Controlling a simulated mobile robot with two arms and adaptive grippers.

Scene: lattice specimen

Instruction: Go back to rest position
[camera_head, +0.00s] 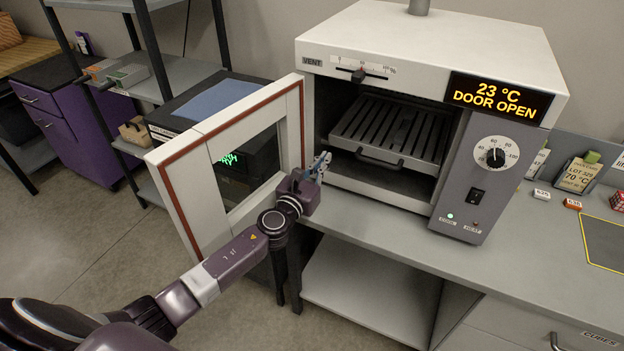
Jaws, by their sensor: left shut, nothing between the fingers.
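My left arm comes in from the lower left, and its gripper (321,166) is shut and empty. It is in front of the oven's open left side, near the inner edge of the oven door (185,193). I cannot tell whether it touches the door. The door is white with a red-brown seal and a window, and it stands swung open to the left. The oven (520,60) is a white and grey box whose display reads 23 °C and DOOR OPEN. A slatted rack (390,130) with a handle sits inside. My right gripper is not in view.
The oven stands on a grey bench (480,262) with an open shelf (370,290) below. Small labelled blocks (572,204), a lot card (578,175) and a yellow-edged dark mat (606,241) are on the right. Shelving and a purple cabinet (65,125) stand at the left. Floor is free at lower left.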

